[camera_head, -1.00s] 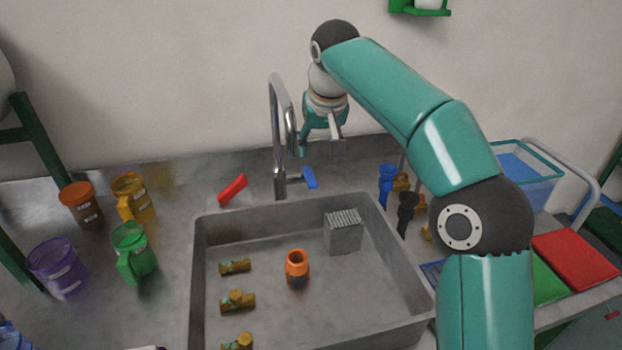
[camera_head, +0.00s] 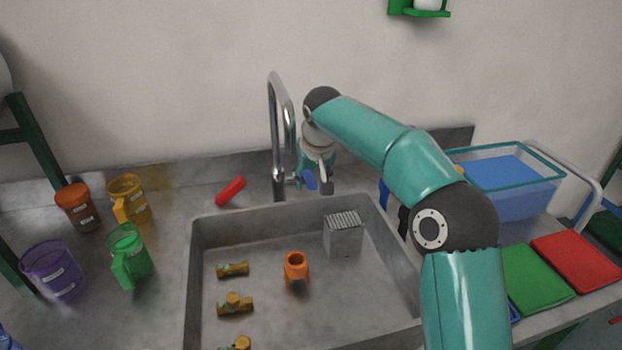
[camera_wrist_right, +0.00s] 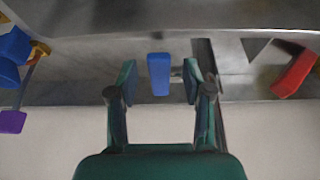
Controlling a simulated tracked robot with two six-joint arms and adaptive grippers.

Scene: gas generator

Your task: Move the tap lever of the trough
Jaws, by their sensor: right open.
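The trough's tap has a tall bent steel spout (camera_head: 275,130) behind the trough (camera_head: 200,255). Its blue lever (camera_head: 311,181) is just right of the spout base, and its red lever (camera_head: 231,191) lies tilted to the left. My right gripper (camera_head: 313,183) points down at the blue lever. In the right wrist view, the open right gripper (camera_wrist_right: 160,76) has one finger on each side of the blue lever (camera_wrist_right: 158,80), with gaps on both sides. Contact cannot be told. The red lever (camera_wrist_right: 295,74) shows at the right there. My left gripper is not in view.
In the trough are an orange fitting (camera_head: 296,268), several brass fittings (camera_head: 234,304) and a grey ridged block (camera_head: 343,238). Coloured jugs (camera_head: 128,255) stand at the left. A blue bin (camera_head: 515,185) and red (camera_head: 577,260) and green (camera_head: 537,279) cloths lie at the right.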

